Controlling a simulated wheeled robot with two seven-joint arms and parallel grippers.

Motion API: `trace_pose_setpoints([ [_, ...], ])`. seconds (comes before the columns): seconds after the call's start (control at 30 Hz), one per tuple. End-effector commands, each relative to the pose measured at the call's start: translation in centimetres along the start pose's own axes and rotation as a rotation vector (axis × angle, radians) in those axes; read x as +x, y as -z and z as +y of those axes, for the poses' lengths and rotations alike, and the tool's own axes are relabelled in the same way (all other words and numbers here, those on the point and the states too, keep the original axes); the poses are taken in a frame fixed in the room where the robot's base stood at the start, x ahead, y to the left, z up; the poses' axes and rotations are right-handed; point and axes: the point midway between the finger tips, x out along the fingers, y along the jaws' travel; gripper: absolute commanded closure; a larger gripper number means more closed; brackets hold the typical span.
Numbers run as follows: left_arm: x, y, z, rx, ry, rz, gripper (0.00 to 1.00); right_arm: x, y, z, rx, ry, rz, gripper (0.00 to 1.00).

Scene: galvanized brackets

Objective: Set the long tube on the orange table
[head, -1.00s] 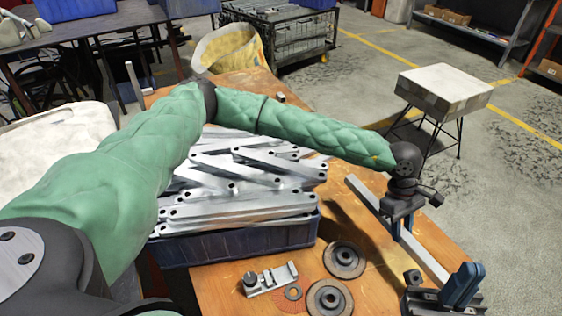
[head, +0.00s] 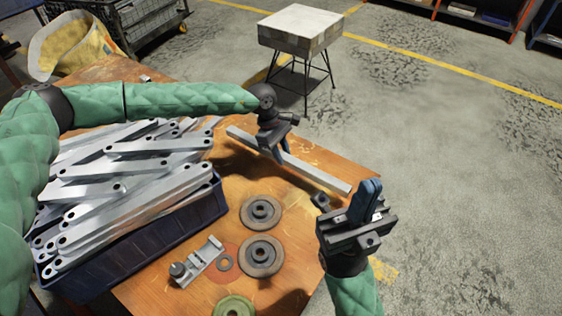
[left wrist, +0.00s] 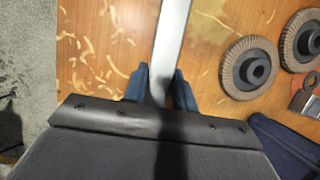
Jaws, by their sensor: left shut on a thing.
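The long tube (head: 318,175) is a straight, light grey square bar over the right part of the orange table (head: 190,280). My left gripper (head: 277,150) is shut around it, left of its middle in the head view. In the left wrist view, the tube (left wrist: 172,35) runs away from between the blue fingers (left wrist: 160,88). A dark shadow lies beside it on the tabletop; I cannot tell the exact gap below it. My right gripper (head: 366,200) is empty near the table's right edge, its blue fingers together and pointing up.
A blue crate (head: 150,245) heaped with galvanized brackets (head: 130,165) stands on the left. Abrasive discs (head: 261,212), a small metal fixture (head: 197,262) and a small dark block (head: 320,201) occupy the near tabletop. A stool (head: 300,27) stands on the floor beyond.

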Motion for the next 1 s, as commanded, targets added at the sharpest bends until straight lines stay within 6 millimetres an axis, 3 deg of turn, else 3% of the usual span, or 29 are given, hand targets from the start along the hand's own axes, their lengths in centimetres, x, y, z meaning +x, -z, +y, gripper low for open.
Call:
trace_pose_setpoints([
  [0.23,0.6,0.8,0.3,0.000,-0.001,-0.001,1.00,-0.1,0.0,0.0,0.003,-0.002,0.001,1.00],
  [0.5,3.5,2.0,0.4,-0.001,-0.002,0.000,1.00,-0.4,-0.1,-0.1,0.014,-0.006,0.002,1.00],
  [0.9,4.0,2.2,0.3,-0.001,-0.002,-0.001,1.00,-0.4,-0.2,-0.2,0.020,-0.008,0.010,1.00],
  [0.93,4.0,2.2,0.3,-0.001,-0.001,0.000,0.69,-0.3,-0.2,-0.2,0.021,-0.009,0.009,1.00],
  [1.0,3.9,2.2,0.3,-0.001,-0.001,0.000,0.55,-0.3,-0.2,-0.2,0.021,-0.009,0.009,1.00],
])
